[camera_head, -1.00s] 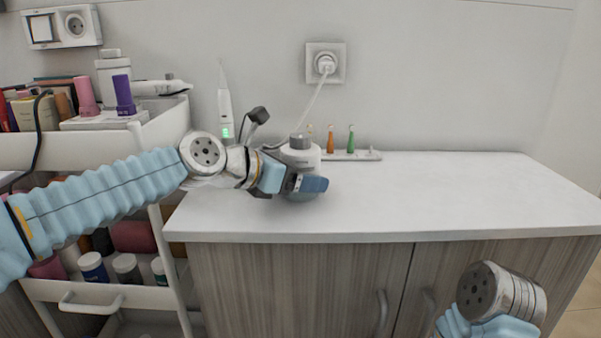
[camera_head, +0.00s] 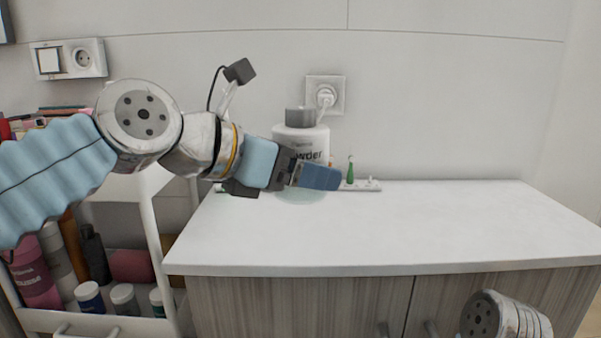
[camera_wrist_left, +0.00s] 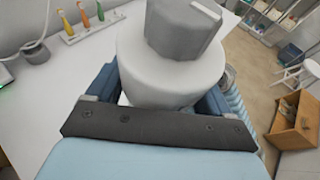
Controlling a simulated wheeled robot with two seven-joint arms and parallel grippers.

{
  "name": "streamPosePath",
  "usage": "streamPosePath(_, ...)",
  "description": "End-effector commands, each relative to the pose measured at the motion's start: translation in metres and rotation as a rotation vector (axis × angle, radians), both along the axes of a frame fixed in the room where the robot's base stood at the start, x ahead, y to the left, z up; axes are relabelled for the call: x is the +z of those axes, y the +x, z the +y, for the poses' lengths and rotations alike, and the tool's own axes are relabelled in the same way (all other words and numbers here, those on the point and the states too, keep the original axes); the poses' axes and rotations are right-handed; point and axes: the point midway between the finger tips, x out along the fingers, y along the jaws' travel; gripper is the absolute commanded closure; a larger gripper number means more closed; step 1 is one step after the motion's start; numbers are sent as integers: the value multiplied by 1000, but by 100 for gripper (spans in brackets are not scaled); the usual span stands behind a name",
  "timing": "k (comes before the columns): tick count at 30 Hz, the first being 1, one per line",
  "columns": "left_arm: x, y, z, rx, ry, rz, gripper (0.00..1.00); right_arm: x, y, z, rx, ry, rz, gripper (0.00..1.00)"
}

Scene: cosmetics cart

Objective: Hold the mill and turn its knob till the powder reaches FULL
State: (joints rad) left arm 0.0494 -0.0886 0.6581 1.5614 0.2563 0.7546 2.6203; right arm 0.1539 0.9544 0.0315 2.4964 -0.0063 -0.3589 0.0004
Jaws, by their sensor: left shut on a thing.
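The mill (camera_head: 301,138) is a white bottle marked "powder" with a grey knob (camera_head: 300,117) on top and a clear lower part. My left gripper (camera_head: 312,176) is shut around its body and holds it upright, seemingly raised above the counter. In the left wrist view the mill (camera_wrist_left: 165,75) sits between the two blue fingers, with the grey knob (camera_wrist_left: 183,28) above them. The gripper hides part of the mill's lower body, and I cannot make out a powder level or a FULL mark. Only part of my right arm shows at the lower right; its gripper is out of frame.
The white counter (camera_head: 400,225) is clear on the right. A cart (camera_head: 150,225) with cosmetics is at the left. A wall socket (camera_head: 325,95) with a plug is behind the mill.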

Motion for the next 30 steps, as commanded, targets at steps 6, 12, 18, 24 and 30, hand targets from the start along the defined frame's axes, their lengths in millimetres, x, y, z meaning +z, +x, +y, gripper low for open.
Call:
streamPosePath(6, 5, -10, 0, 0, -1, -1, 63, 0, 0, 0, 0, 0, 0, 57)
streamPosePath(12, 5, -10, 0, 0, -1, -1, 63, 0, 0, 0, 0, 0, 0, 57)
streamPosePath(18, 2, -7, 0, 0, -1, 0, 63, 0, 0, 0, 0, 0, 0, 57)
streamPosePath(24, -9, 5, 0, 0, -1, 2, 63, -2, 0, 0, 0, 0, 0, 57)
streamPosePath(30, -25, 22, 0, 0, -1, 2, 63, -3, 0, 0, 0, 0, 0, 57)
